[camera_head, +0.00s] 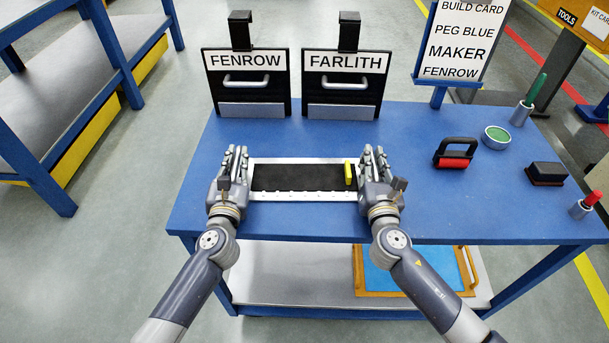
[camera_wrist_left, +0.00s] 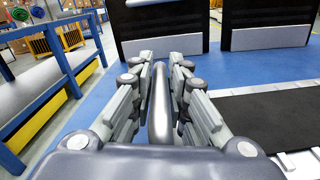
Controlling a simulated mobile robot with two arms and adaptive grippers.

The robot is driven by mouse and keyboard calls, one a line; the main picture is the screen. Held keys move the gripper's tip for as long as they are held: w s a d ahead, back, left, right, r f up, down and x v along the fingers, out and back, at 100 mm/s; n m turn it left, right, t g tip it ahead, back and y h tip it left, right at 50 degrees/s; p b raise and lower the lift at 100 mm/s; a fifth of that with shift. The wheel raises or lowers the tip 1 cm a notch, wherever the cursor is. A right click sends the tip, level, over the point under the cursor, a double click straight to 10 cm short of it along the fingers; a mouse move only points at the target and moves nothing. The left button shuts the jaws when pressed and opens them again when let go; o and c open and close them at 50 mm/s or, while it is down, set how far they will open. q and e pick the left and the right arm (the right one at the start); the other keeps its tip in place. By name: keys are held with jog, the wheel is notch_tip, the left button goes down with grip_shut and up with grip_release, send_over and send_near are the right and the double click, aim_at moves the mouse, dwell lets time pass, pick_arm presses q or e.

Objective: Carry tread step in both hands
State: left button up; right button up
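The tread step (camera_head: 303,178), a black panel with pale edge strips, lies flat at the table's front. My left gripper (camera_head: 236,160) is at its left end and my right gripper (camera_head: 374,160) at its right end. In the left wrist view a grey rounded bar (camera_wrist_left: 160,105) stands between the fingers of my left gripper (camera_wrist_left: 161,68). The fingers are close on both sides of it, but contact is not clear. The right fingers hide that end of the step, so their hold cannot be seen. A yellow piece (camera_head: 349,172) is near the step's right end.
Panels marked FENROW (camera_head: 246,84) and FARLITH (camera_head: 341,85) stand behind. A BUILD CARD sign (camera_head: 455,45) reads PEG BLUE, MAKER FENROW. A red-black handled tool (camera_head: 455,153), green-topped pot (camera_head: 496,138) and black block (camera_head: 546,174) stand right. An orange-rimmed blue tray (camera_head: 405,270) is below.

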pick_arm(q)
grip_shut()
pick_arm(e)
grip_shut()
